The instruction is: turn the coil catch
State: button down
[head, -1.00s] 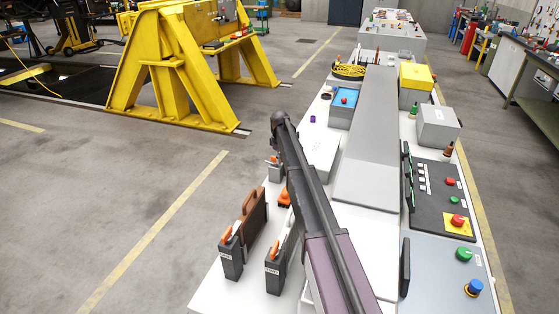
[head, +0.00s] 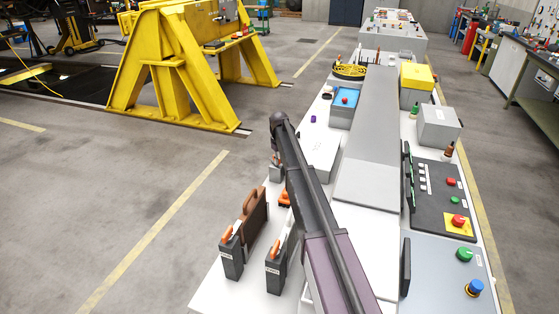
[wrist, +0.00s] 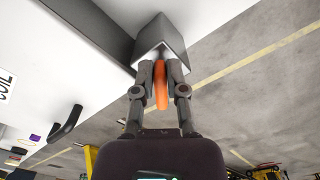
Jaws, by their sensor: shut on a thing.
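In the wrist view, the coil catch is an orange lever (wrist: 162,88) projecting from a grey block (wrist: 166,35). The fingers of my gripper (wrist: 160,74) stand on either side of the lever and are shut on it. A white label reading "COIL" (wrist: 6,86) is at the left edge. In the head view, the grey block (head: 276,173) stands on the left side of the white bench, below the end of my arm. My fingers and the lever are mostly hidden or too small to make out there.
Two dark holders with orange-tipped levers (head: 231,256) (head: 275,268) and a brown handled plate (head: 254,217) stand nearer on the bench (head: 214,298). A button panel (head: 442,195) lies to the right. A yellow stand (head: 168,65) is on the floor at left, with open floor between.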

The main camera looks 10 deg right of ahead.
jog(key=m, duration=0.3)
jog(key=a+m, duration=0.1)
jog(key=m, duration=0.2)
jog(key=shift+s, duration=0.15)
jog(key=m, duration=0.4)
jog(key=a+m, duration=0.1)
jog(key=m, duration=0.2)
jog(key=shift+w, duration=0.25)
jog(key=shift+a, duration=0.1)
jog(key=c, duration=0.7)
grip_release()
